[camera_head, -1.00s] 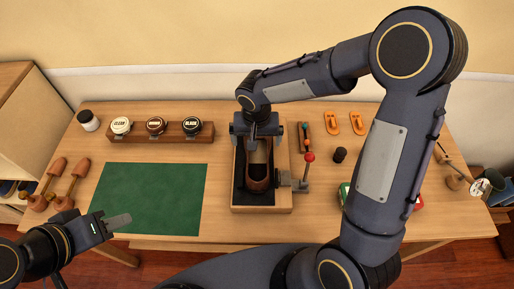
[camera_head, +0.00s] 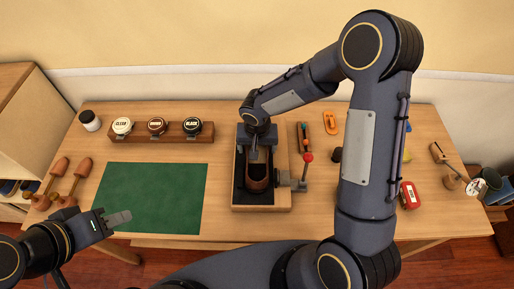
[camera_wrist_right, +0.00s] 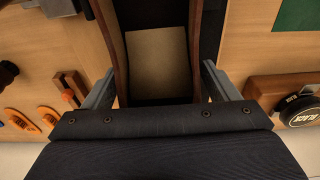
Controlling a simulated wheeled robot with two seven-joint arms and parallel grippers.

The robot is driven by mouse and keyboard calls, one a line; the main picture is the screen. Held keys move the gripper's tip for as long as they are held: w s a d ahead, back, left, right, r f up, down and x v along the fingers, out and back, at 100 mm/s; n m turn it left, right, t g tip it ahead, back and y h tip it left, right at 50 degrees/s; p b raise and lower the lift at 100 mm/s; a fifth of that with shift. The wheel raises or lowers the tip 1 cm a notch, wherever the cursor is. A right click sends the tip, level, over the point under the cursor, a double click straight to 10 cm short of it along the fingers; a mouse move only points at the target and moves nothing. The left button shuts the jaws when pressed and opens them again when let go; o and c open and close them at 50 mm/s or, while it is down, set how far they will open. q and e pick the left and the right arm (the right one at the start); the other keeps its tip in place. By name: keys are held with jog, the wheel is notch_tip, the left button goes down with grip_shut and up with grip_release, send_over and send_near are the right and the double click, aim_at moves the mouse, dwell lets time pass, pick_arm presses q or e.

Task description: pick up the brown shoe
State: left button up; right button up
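The brown shoe (camera_head: 259,184) lies in a dark-lined wooden holder (camera_head: 280,202) at the middle of the table, its rounded end toward me. My right gripper (camera_head: 259,158) is above its far part. In the right wrist view the shoe's brown side walls (camera_wrist_right: 119,50) and pale insole (camera_wrist_right: 158,62) lie between the two fingers of my right gripper (camera_wrist_right: 162,82). The fingers are apart, one outside each wall, and contact is not clear. My left gripper (camera_head: 118,219) is empty beside the green mat, seen side-on, so its opening is not clear.
A red-knobbed lever (camera_head: 307,158) stands at the holder's right. A wooden rack with labelled tins (camera_head: 157,126) is behind left. The green mat (camera_head: 150,195) is clear. Wooden shoe trees (camera_head: 78,180) lie far left. A red tin (camera_head: 409,195) is right of my right arm.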

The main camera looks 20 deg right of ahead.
jog(key=c, duration=0.3)
jog(key=shift+r, duration=0.15)
jog(key=shift+r, duration=0.25)
notch_tip(320, 180, up, 2)
jog(key=shift+w, duration=0.1)
jog(key=s+r, duration=0.1)
jog(key=s+d+r+b, duration=0.1)
jog(key=r, duration=0.1)
jog(key=s+d+r, duration=0.1)
jog(key=r, duration=0.1)
jog(key=shift+s+r, duration=0.1)
jog(key=shift+s, duration=0.3)
jog(key=s+d+r, duration=0.1)
jog(key=s, duration=0.1)
jog(key=s+d+r+b, duration=0.1)
jog(key=s+r, duration=0.1)
jog(key=s, duration=0.1)
jog(key=s+d+r+b, duration=0.1)
jog(key=s, duration=0.1)
jog(key=shift+s+d+r, duration=0.15)
jog(key=shift+s+d, duration=0.1)
jog(key=shift+s, duration=0.05)
jog(key=shift+s+d+r, duration=0.2)
jog(key=shift+s+d, duration=0.05)
jog(key=shift+s, duration=0.3)
